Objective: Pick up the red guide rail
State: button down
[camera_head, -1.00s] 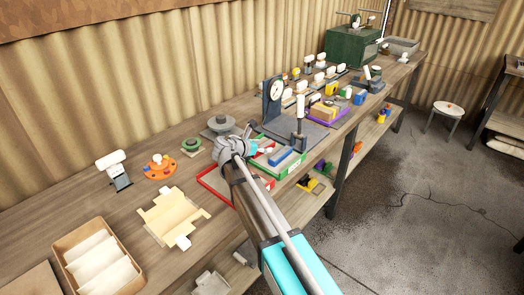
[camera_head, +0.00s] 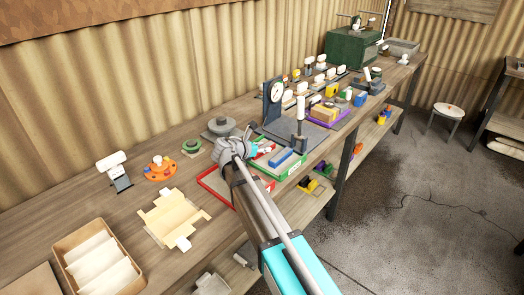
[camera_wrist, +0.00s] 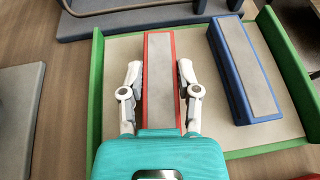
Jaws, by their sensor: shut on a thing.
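The red guide rail (camera_wrist: 161,85) is a long block with red sides and a grey top, seen in the wrist view over the green-edged tray (camera_wrist: 97,85). My gripper (camera_wrist: 160,72) has one finger on each side of it and is shut on it. In the head view my gripper (camera_head: 252,150) is at the green tray (camera_head: 290,167), and the rail is mostly hidden by it. I cannot tell whether the rail still touches the tray floor.
A blue rail (camera_wrist: 243,70) lies in the same tray, close to the right. A red-edged tray (camera_head: 213,184) is in front. A dial gauge stand (camera_head: 273,100) rises behind. A grey round part (camera_head: 221,126) stands to the left.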

jog(key=shift+r, duration=0.1)
dwell(0.3)
notch_tip(320, 180, up, 3)
jog(key=p, duration=0.3)
jog(key=s+a+r+p, duration=0.1)
jog(key=s+r+p, duration=0.8)
jog(key=s, duration=0.5)
jog(key=shift+a+r+p, duration=0.3)
jog(key=shift+r+p, duration=0.1)
jog(key=shift+p, duration=0.1)
